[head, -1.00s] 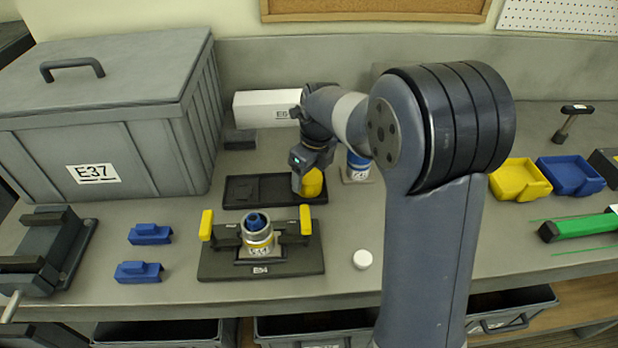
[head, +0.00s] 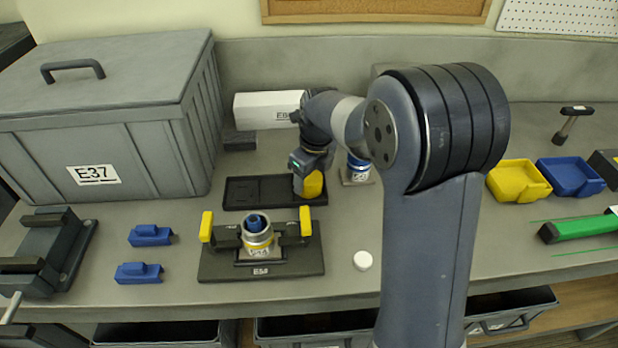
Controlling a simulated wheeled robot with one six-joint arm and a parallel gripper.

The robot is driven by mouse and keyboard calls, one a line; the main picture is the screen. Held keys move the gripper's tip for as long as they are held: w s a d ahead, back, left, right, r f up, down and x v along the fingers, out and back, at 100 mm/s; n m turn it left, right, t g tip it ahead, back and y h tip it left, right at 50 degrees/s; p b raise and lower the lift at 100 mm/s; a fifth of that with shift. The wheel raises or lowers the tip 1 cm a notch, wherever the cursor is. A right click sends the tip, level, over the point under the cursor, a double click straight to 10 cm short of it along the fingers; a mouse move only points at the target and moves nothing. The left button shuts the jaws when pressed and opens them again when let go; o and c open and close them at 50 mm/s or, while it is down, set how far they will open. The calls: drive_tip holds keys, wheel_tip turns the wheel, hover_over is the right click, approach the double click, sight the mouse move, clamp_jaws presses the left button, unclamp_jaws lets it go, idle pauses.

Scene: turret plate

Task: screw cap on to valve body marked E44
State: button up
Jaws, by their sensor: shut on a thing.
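A valve body (head: 257,239) stands upright in a dark holder (head: 222,268) with two yellow-ended clamps, one on each side. It has a grey ring top with a blue centre, a yellow band and a label too small to read surely. My gripper (head: 308,187) is behind and to the right of it, low over the right end of a black tray (head: 252,190). It is shut on a yellow cap (head: 314,185), partly hidden by the gripper. I cannot tell whether the cap touches the tray.
A second blue-and-white valve body (head: 357,170) stands right of my gripper, partly behind my arm. A small white round piece (head: 362,260) lies right of the holder. Two blue blocks (head: 149,235) lie left of it. A large grey box (head: 130,130) stands back left.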

wheel_tip(320, 180, up, 10)
drive_tip(key=shift+f, duration=0.15)
wheel_tip(320, 180, up, 5)
drive_tip(key=p, duration=0.5)
hover_over(310, 176)
drive_tip(key=shift+a, duration=0.1)
idle(0.6)
